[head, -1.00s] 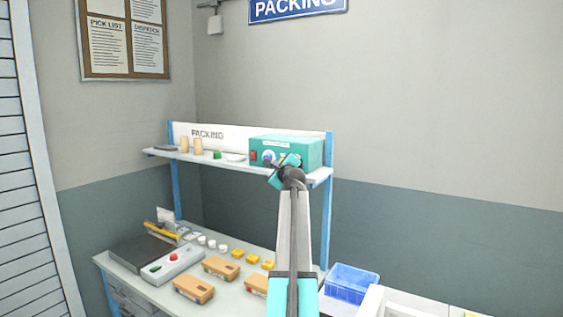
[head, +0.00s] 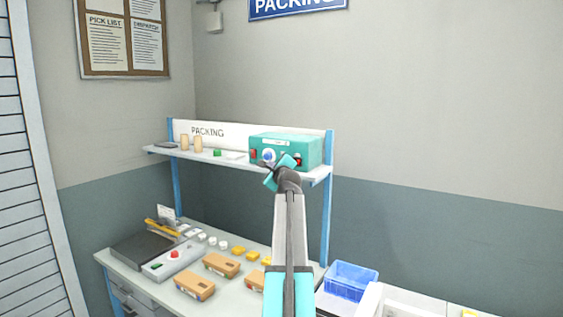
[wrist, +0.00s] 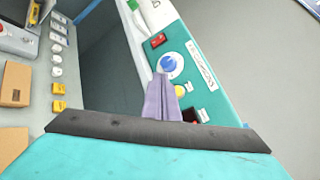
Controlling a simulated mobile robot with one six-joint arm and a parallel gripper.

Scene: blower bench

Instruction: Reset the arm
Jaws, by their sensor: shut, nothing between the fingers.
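My gripper (head: 279,170) is raised at the shelf, in front of the teal blower unit (head: 300,150). In the wrist view my gripper (wrist: 161,78) shows its grey-purple fingers shut together and empty. Their tips appear close to the unit's blue knob (wrist: 171,64); I cannot tell whether they touch it. The unit's front also carries a red switch (wrist: 158,40), a yellow button (wrist: 180,91) and a dark socket or display beside the fingers. The gripper hides part of this front in the head view.
The unit stands on the upper shelf (head: 222,159) with wooden pegs and a green piece. The bench below holds cardboard boxes (head: 222,264), yellow and white pieces, and a grey control box (head: 172,262). A blue bin (head: 350,280) stands right of the shelf post.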

